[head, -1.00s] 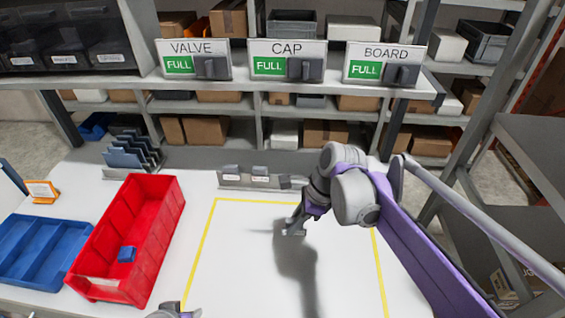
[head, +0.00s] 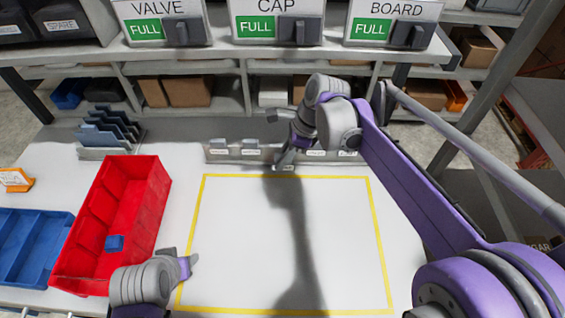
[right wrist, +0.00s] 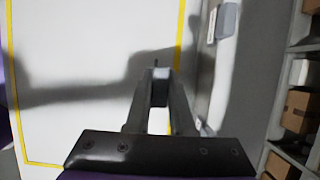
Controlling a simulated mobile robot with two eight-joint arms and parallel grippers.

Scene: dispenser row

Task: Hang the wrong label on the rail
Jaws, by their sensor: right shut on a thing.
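The grey rail (head: 232,155) runs along the back of the white table, with several small white labels on it. My right gripper (head: 285,161) is at the front of the rail, near its middle. It is shut on a small thin label, mostly hidden by the fingers; in the right wrist view the fingers (right wrist: 159,78) close together at their tips. Whether the label touches the rail cannot be told. My left gripper (head: 190,264) is low over the table beside the red bin; its jaw opening is unclear.
Dispensers marked VALVE (head: 160,22), CAP (head: 278,22) and BOARD (head: 393,24), each reading FULL, stand on the shelf above. A red bin (head: 146,200) with a blue block (head: 114,243), blue tray (head: 30,250) and grey rack (head: 108,130) are left. The yellow-outlined area is clear.

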